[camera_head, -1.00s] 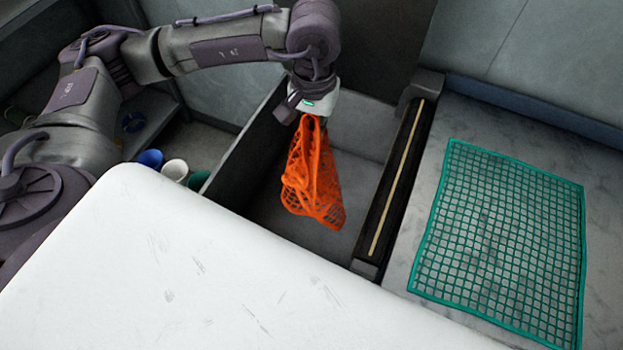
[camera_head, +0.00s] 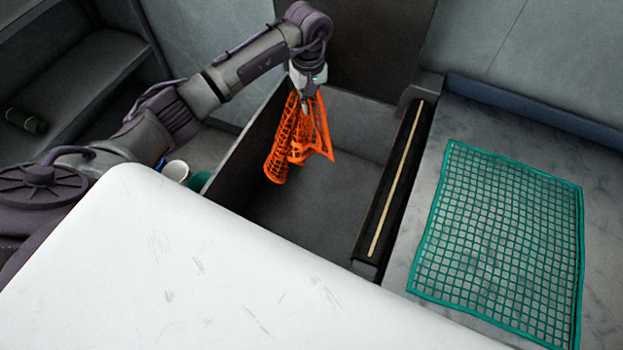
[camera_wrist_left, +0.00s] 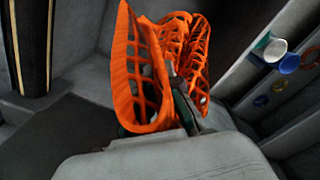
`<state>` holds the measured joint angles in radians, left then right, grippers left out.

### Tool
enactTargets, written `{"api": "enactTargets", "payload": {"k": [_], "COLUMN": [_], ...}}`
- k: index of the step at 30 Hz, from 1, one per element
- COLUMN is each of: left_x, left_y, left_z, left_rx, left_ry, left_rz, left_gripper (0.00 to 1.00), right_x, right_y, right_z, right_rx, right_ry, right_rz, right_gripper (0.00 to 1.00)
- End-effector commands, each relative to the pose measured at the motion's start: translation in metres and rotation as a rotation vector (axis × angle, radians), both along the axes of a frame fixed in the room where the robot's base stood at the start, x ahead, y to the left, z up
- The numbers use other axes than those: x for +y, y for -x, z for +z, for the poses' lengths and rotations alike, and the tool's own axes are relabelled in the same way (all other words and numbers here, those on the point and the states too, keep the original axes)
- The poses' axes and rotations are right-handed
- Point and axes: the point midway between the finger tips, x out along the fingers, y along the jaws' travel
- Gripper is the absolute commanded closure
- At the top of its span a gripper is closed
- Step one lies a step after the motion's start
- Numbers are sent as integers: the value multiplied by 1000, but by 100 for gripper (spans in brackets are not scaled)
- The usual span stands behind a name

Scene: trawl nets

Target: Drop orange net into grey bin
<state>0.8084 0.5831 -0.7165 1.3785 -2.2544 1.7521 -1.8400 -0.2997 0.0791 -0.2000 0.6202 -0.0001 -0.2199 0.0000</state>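The orange net (camera_head: 297,138) hangs folded from my left gripper (camera_head: 307,100) in the head view, over the open grey bin (camera_head: 345,195). My left gripper is shut on the net's upper part, and the net hangs down in loose folds. In the left wrist view the net (camera_wrist_left: 165,65) bunches around the fingers (camera_wrist_left: 180,95), which are partly hidden by it. The bin floor below shows bare in the head view. My right gripper is not in view.
A green net (camera_head: 505,240) lies flat on the grey surface right of the bin. A dark ledge with a pale strip (camera_head: 397,180) edges the bin's right side. Cups (camera_head: 175,170) stand left of the bin. A shelf (camera_head: 75,90) is at far left.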

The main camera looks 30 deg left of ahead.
Motion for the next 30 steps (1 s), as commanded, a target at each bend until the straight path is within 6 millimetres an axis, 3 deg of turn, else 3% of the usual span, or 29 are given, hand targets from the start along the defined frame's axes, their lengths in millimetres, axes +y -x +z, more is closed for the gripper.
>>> {"api": "enactTargets", "payload": {"k": [1,9,22,27,30], "left_x": [-1,0,0,0,0], "left_y": [1,0,0,0,0], "left_z": [-11,-38,-44,-44,-44], "left_rx": [2,1,0,0,0], "left_ry": [1,1,0,0,0], "left_rz": [0,-1,-2,-2,-2], "left_gripper": [100,100,100,69,67], "right_x": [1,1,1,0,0], "right_y": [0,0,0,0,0], "right_z": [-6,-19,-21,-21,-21], "right_rx": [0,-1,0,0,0], "right_ry": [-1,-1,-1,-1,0], "right_rz": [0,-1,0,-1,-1], "right_gripper": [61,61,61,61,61]}}
